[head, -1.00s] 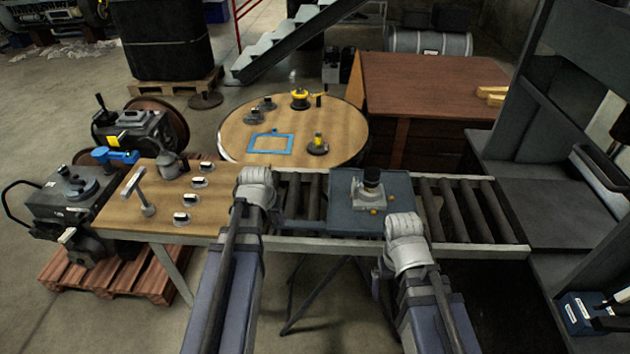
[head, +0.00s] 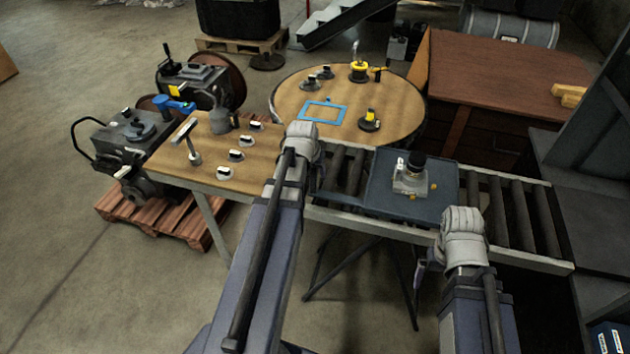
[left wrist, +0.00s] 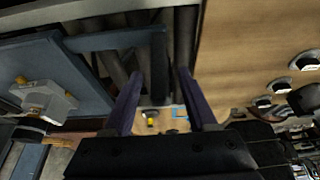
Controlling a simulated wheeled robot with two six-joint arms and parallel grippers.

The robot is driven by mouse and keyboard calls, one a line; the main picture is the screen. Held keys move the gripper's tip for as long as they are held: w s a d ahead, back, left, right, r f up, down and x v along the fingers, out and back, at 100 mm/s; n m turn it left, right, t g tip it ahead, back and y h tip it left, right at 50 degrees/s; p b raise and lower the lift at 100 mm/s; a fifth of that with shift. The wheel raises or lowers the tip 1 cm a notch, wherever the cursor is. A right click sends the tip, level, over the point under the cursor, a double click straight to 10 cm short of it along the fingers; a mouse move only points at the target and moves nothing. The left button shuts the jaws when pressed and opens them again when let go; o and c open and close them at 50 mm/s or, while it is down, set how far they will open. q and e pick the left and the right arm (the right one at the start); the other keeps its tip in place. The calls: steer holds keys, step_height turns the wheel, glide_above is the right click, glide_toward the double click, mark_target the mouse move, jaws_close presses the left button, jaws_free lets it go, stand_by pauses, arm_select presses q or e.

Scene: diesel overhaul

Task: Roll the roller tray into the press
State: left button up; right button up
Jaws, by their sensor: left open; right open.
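The blue-grey roller tray (head: 400,207) lies on the roller conveyor (head: 535,262), carrying a small pale metal part with a black top (head: 410,178). The tray (left wrist: 90,92) also shows at left in the left wrist view, with its bar handle (left wrist: 157,62) reaching between my left fingertips. My left gripper (left wrist: 160,74) is open around this bar; contact is not clear. In the head view, its fingers are hidden by my wrist. My right gripper (head: 420,275) is open at the conveyor's front side, its fingers mostly hidden. The dark press (head: 600,140) stands at the right, partly cut off.
A wooden bench (head: 190,160) with several small parts adjoins the conveyor's left end. A round table (head: 290,105) and a brown desk (head: 500,80) stand behind. Bare rollers (head: 520,215) lie between the tray and the press.

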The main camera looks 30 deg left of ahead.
arm_select(q)
steer(key=b+x, duration=0.2)
steer(key=x, duration=0.2)
steer(key=shift+w+f+b, duration=0.1)
steer(key=shift+b, duration=0.3)
jaws_close()
stand_by(1.0)
